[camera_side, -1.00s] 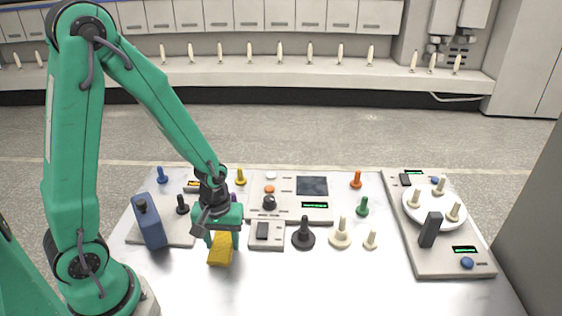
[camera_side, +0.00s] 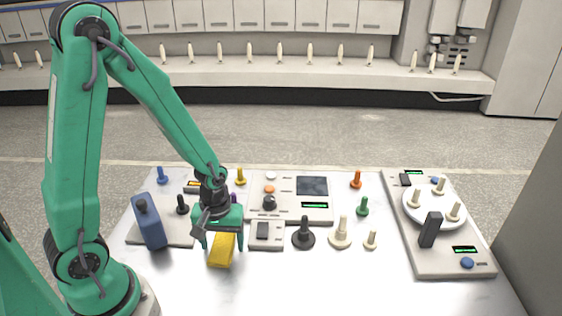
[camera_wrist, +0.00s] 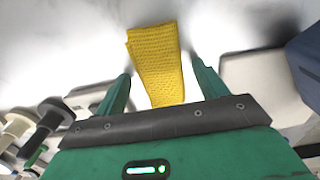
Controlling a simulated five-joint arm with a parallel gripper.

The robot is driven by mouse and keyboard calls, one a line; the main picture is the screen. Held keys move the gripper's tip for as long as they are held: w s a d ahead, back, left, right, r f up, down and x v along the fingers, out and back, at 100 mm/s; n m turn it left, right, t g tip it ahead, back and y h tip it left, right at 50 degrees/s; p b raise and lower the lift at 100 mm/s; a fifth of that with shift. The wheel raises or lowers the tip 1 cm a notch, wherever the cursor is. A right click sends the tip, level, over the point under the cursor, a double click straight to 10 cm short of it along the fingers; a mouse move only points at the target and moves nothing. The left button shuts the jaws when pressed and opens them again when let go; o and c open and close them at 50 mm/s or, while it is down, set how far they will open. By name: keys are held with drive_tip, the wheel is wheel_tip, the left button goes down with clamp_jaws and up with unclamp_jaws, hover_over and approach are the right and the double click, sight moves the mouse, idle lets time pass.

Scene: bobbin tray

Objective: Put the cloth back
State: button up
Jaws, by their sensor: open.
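The yellow cloth (camera_side: 222,252) is a folded, textured strip on the pale tabletop, left of centre in the side view. My gripper (camera_side: 221,246) is directly over its far end with the jaws apart. In the wrist view, the cloth (camera_wrist: 158,62) runs between the two green fingers of my gripper (camera_wrist: 160,68) and extends beyond their tips. A gap shows on each side of it. The cloth's far end is hidden behind my gripper in the side view.
Close by are a blue block-shaped holder (camera_side: 150,222) on the left and a small grey switch box (camera_side: 266,235) on the right. A dark knob (camera_side: 303,235) and cream pegs (camera_side: 340,235) stand farther right. The front of the table is clear.

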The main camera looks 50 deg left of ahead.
drive_tip(key=shift+r, duration=0.1)
wheel_tip(320, 180, up, 12)
idle(0.9)
drive_tip(key=shift+r, duration=0.1)
idle(0.5)
wheel_tip(320, 180, up, 12)
drive_tip(key=m+t, duration=0.6)
drive_tip(key=m, duration=0.3)
hover_over(222, 244)
drive_tip(key=s, duration=0.5)
drive_tip(key=shift+w+d, duration=0.1)
drive_tip(key=shift+d, duration=0.35)
